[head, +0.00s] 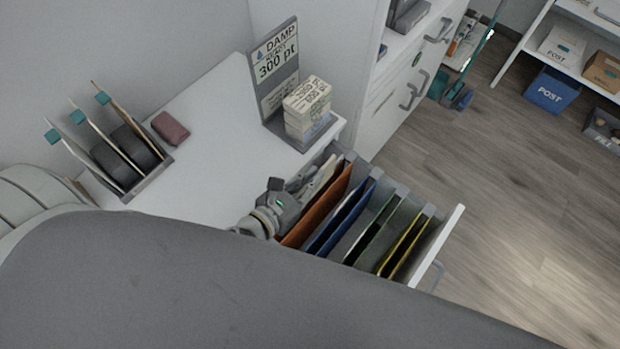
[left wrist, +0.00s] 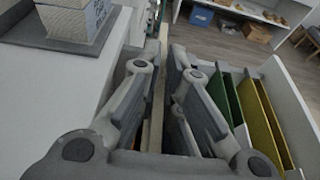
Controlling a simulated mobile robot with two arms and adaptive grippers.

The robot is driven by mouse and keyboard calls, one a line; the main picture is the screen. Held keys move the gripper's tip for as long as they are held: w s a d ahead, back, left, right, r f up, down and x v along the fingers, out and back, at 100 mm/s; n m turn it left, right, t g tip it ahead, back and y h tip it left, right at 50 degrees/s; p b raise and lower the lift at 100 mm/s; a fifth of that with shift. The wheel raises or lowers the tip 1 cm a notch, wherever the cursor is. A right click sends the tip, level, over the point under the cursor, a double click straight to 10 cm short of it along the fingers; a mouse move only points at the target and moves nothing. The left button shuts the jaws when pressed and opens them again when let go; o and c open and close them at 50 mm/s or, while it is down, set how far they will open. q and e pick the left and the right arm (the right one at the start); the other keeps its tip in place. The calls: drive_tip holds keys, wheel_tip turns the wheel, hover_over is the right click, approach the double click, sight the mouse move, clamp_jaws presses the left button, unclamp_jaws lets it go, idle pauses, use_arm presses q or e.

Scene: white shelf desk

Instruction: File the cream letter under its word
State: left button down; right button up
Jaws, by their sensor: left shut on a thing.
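The cream letter (left wrist: 158,85) stands edge-on between the fingers of my left gripper (left wrist: 170,95) in the left wrist view. In the head view my left gripper (head: 290,197) is at the left end of the open drawer (head: 447,235), beside the orange folder (head: 318,208). A pale strip of the letter (head: 320,178) shows there, next to the orange folder. Blue (head: 345,218), green (head: 376,232) and yellow (head: 403,244) folders stand further right in the drawer. I cannot read any word on the letter or folders. My right gripper is not in view.
On the white desk (head: 205,115) stand a rack (head: 150,178) with teal-tabbed boards, a maroon block (head: 170,128), and a grey sign (head: 275,65) reading "DAMP 300 pt" behind stacked blocks (head: 307,100).

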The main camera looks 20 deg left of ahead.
use_arm(q)
drive_tip(key=shift+f+b, duration=1.15)
drive_tip(key=shift+f, duration=0.45)
drive_tip(key=shift+f+b, duration=0.95)
drive_tip(key=shift+f, duration=0.2)
drive_tip(key=c, duration=1.5)
unclamp_jaws()
drive_tip(key=v, duration=1.2)
